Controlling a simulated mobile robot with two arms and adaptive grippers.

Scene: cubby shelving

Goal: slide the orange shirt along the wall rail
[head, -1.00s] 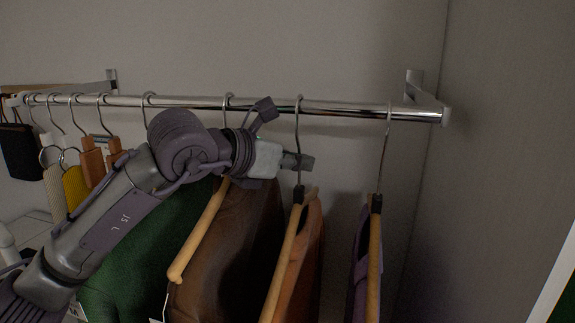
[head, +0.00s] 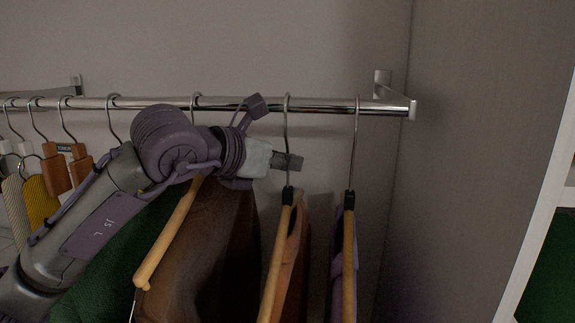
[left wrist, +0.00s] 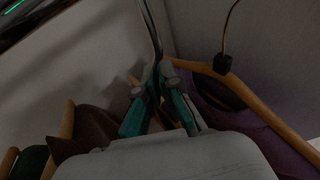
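The orange shirt (head: 293,261) hangs from a wooden hanger on the wall rail (head: 330,105), between the brown garment and the purple garment. My left gripper (head: 290,161) is at its hanger hook (head: 287,125), just above the black neck. In the left wrist view, my left gripper's teal-padded fingers (left wrist: 155,82) are close together, with the metal hook (left wrist: 152,28) running down between them. They look shut on it, though the exact contact is hard to see. The shirt's lower part is out of view. My right gripper is not in view.
The purple garment (head: 337,275) hangs to the right, before the rail's end bracket (head: 411,108) and side wall. The brown garment (head: 205,255) and green garment (head: 110,262) hang to the left. A white shelf edge (head: 545,220) stands at far right.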

